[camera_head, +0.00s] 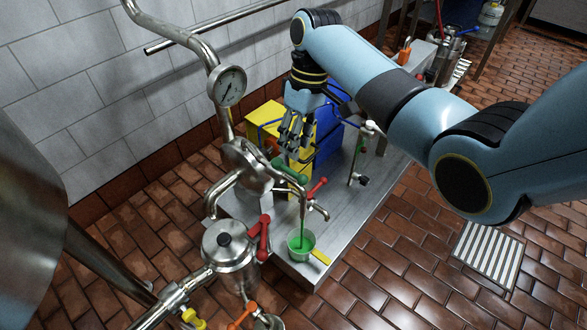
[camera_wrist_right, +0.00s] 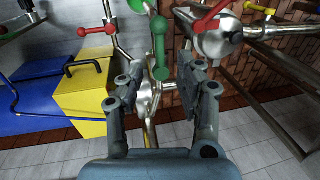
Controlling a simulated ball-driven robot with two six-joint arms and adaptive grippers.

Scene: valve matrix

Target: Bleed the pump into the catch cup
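The catch cup (camera_head: 301,244), pale with green liquid in it, stands on the metal bench under a downward spout. A thin line runs from the spout (camera_head: 303,203) into the cup; I cannot tell clearly whether it is liquid. The metal pump body (camera_head: 243,165) is behind, with a green-handled lever (camera_head: 290,171) at its right. My right gripper (camera_head: 291,138) is open and empty above the green lever. In the right wrist view the green lever (camera_wrist_right: 160,50) lies between and beyond the open fingers (camera_wrist_right: 160,76), apart from them. My left gripper is out of view.
A red lever (camera_head: 317,188) is beside the spout; another (camera_head: 263,238) is on the metal canister (camera_head: 229,247). A gauge (camera_head: 229,86) tops the pipe. Yellow (camera_wrist_right: 85,97) and blue bins stand behind. The metal bench (camera_head: 345,228) has bare room right of the cup.

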